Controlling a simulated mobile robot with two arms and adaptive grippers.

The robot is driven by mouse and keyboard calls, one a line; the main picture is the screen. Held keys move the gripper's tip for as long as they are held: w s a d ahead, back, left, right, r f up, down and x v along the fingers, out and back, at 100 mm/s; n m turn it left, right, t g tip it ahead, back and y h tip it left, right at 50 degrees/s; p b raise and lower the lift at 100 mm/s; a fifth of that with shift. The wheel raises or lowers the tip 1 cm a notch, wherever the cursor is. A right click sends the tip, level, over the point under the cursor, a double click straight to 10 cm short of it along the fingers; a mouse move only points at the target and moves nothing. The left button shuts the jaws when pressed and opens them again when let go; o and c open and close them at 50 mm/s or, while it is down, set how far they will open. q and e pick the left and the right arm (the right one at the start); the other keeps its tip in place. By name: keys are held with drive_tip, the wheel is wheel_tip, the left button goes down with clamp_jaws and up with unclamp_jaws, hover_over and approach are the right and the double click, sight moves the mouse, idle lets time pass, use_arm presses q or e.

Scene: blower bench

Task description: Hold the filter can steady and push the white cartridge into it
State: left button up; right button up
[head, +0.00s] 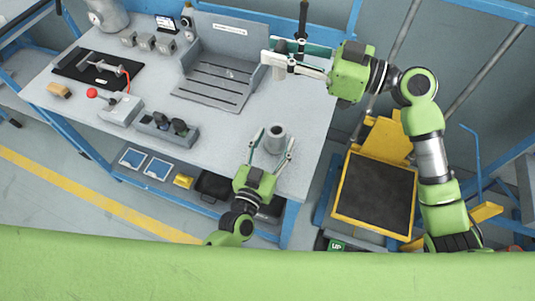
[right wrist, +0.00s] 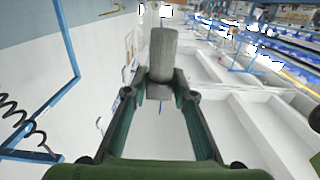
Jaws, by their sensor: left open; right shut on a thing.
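The filter can (head: 276,139) is a grey, open-topped cylinder standing upright near the front right corner of the bench. My left gripper (head: 273,143) is open, with one finger on each side of the can; I cannot tell whether either finger touches it. My right gripper (head: 279,52) is shut on the white cartridge (head: 279,71), above the bench and farther back than the can. In the right wrist view the cartridge (right wrist: 163,50) is a pale grey cylinder between the fingertips. The can is not seen in that view.
A grey slotted fixture (head: 212,92) with a back wall stands left of my right gripper. A switch box (head: 166,130), a red-knobbed box (head: 118,108) and a black mat (head: 70,68) lie farther left. A yellow-framed platform (head: 375,195) stands right of the bench.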

use_arm(q)
drive_tip(key=shift+x, duration=1)
drive_tip(key=c, duration=1.3)
drive_tip(key=shift+c, duration=0.2)
